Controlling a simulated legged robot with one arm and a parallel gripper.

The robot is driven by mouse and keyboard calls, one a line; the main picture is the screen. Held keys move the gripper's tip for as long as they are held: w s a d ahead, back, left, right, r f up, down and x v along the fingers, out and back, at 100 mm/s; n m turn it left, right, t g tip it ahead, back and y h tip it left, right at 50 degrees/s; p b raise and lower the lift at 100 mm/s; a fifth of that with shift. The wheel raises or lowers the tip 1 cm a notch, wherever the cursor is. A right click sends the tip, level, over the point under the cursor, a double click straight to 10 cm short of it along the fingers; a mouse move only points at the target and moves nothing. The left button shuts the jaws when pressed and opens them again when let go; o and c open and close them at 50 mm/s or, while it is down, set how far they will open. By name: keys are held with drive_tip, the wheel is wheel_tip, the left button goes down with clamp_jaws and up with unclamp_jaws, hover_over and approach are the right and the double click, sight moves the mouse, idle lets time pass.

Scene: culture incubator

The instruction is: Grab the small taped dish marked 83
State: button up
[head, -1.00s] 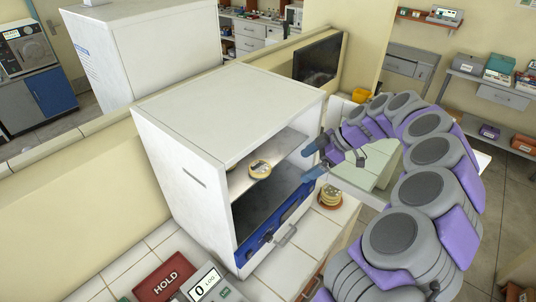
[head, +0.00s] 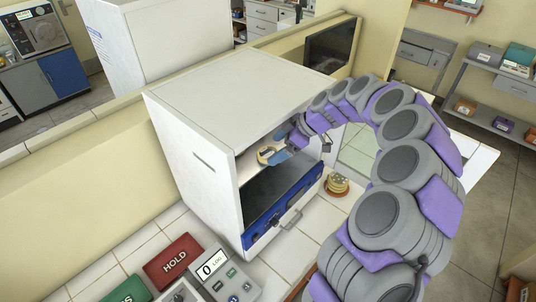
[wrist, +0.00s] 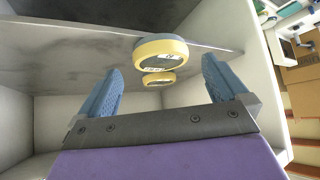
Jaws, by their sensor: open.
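A small round dish with a yellow taped rim (head: 266,155) sits on the upper shelf of the open white incubator. In the wrist view a yellow-banded dish (wrist: 160,52) shows ahead, between the two blue fingers. Dark marks on its band are too small to read as a number. A smaller yellow-banded shape (wrist: 158,79) shows just below it; I cannot tell whether it is another dish or a reflection. My gripper (head: 281,146) is open and empty, inside the incubator's opening, close to the dish. In the wrist view my gripper's fingers (wrist: 160,72) are spread wide on either side.
The incubator (head: 205,165) has side walls and a roof close around my gripper. Its blue-fronted lower part (head: 285,212) has a handle. A HOLD panel (head: 173,262) is at the front.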

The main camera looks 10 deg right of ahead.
sight(269, 153)
drive_tip(key=x, duration=0.3)
drive_tip(key=shift+f, duration=0.1)
drive_tip(key=c, duration=1.1)
drive_tip(key=shift+c, duration=0.2)
